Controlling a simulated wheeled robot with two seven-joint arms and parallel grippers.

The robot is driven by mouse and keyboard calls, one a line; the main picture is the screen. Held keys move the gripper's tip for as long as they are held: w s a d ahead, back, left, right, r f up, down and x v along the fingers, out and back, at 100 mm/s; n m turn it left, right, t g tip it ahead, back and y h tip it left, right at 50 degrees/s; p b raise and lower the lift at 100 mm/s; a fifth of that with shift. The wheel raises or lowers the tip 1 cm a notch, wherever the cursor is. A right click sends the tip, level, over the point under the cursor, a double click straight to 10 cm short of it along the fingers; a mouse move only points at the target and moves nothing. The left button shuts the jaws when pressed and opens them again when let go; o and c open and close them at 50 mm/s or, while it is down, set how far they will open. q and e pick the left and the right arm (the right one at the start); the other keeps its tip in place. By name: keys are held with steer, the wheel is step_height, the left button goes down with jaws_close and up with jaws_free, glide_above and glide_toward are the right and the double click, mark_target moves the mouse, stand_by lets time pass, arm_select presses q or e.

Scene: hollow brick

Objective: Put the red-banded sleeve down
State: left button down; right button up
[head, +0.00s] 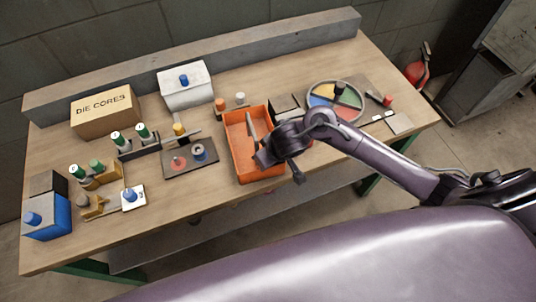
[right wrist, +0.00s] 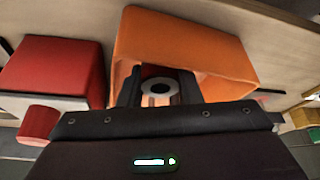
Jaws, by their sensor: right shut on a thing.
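My right gripper (head: 268,162) reaches in from the right and is over the front right part of the orange bin (head: 236,158). In the right wrist view my right gripper (right wrist: 160,90) is shut on a sleeve (right wrist: 158,88), seen end-on as a pale ring with a dark hole. Some red shows just behind the ring, between the fingers. The orange bin (right wrist: 185,45) fills the background there. I cannot tell whether the sleeve touches the bin. In the head view my gripper and arm hide the sleeve. My left gripper is not in view.
Left of the bin a dark plate (head: 180,172) holds a red disc and a grey ring. A round tray with coloured sectors (head: 318,90) stands at the back right. A red block (right wrist: 60,68) and a red cylinder (right wrist: 38,122) show beside the bin in the wrist view.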

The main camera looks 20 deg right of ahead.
steer(key=o, duration=0.8)
steer(key=shift+c, duration=0.2)
steer(key=shift+r, duration=0.3)
steer(key=p+v, duration=0.6)
steer(key=v, duration=0.6)
steer(key=shift+r+p, duration=0.25)
steer(key=shift+p, duration=0.1)
